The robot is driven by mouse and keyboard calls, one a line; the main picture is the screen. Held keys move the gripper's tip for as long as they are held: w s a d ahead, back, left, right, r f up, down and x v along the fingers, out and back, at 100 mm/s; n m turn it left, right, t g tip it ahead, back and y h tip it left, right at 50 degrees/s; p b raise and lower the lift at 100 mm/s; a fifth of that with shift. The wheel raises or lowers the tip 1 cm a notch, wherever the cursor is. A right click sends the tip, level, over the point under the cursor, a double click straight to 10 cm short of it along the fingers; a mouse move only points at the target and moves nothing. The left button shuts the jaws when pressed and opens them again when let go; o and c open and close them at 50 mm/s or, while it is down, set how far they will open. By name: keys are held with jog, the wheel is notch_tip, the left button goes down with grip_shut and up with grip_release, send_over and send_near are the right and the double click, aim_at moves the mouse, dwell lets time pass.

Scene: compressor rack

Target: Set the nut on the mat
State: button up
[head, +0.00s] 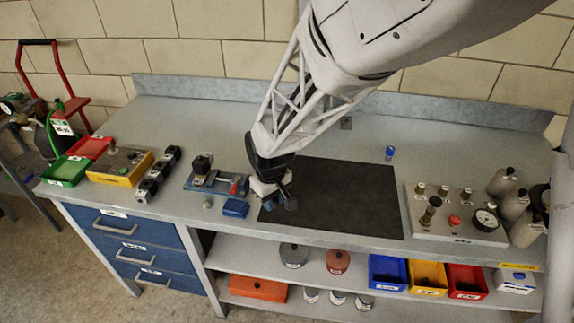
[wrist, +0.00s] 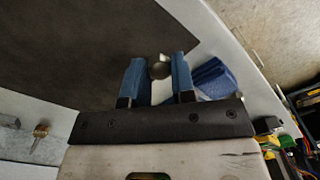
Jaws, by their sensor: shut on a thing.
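My gripper (head: 272,200) is low at the left edge of the black mat (head: 350,190). In the wrist view, its two blue fingers (wrist: 159,62) are shut on a small, dull metal nut (wrist: 159,71), seen between the tips. The mat (wrist: 90,40) fills the upper left of that view, and the nut appears near its edge. I cannot tell whether the nut touches the surface. In the head view the nut is hidden by the gripper.
A blue block (head: 235,208) lies just left of my gripper, with a small round grey piece (head: 207,204) beyond it. A blue vise-like fixture (head: 215,183) stands behind them. A small blue cylinder (head: 390,152) is behind the mat; a gauge panel (head: 455,215) is at right.

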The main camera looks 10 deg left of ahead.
aim_at(273, 214)
jog(key=shift+f, duration=0.1)
jog(key=shift+f, duration=1.65)
jog(key=shift+c, duration=0.6)
jog(key=shift+f, duration=0.15)
jog(key=o, duration=0.9)
notch_tip(273, 214, up, 12)
jog(key=shift+r, duration=0.15)
jog(key=shift+d, duration=0.1)
